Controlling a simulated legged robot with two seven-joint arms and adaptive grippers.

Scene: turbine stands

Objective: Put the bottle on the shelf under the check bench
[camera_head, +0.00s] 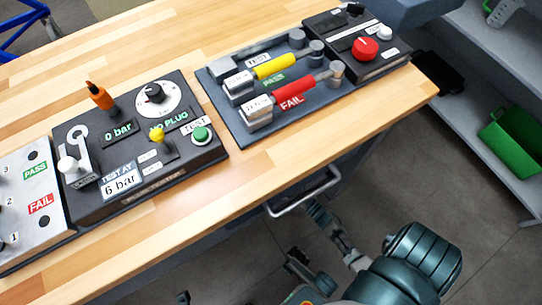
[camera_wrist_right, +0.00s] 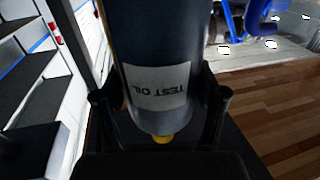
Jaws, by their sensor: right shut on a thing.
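In the right wrist view a dark bottle (camera_wrist_right: 158,50) with a white label fills the middle. The label reads TEST OIL and shows upside down, with a yellow tip below it. My right gripper (camera_wrist_right: 160,96) is shut on this bottle, one finger on each side. In the head view my right arm comes in at the bottom, below the front edge of the wooden check bench (camera_head: 130,240). The bottle cannot be made out clearly there. The shelf under the bench is not clearly seen. My left gripper is not in view.
A plug tester panel (camera_head: 135,190), a PASS/FAIL rack (camera_head: 225,105) and a black box with a red knob (camera_head: 365,47) stand on the bench. A metal handle (camera_head: 305,193) sticks out below its front edge. Grey shelves with a green bin (camera_head: 515,140) stand at right.

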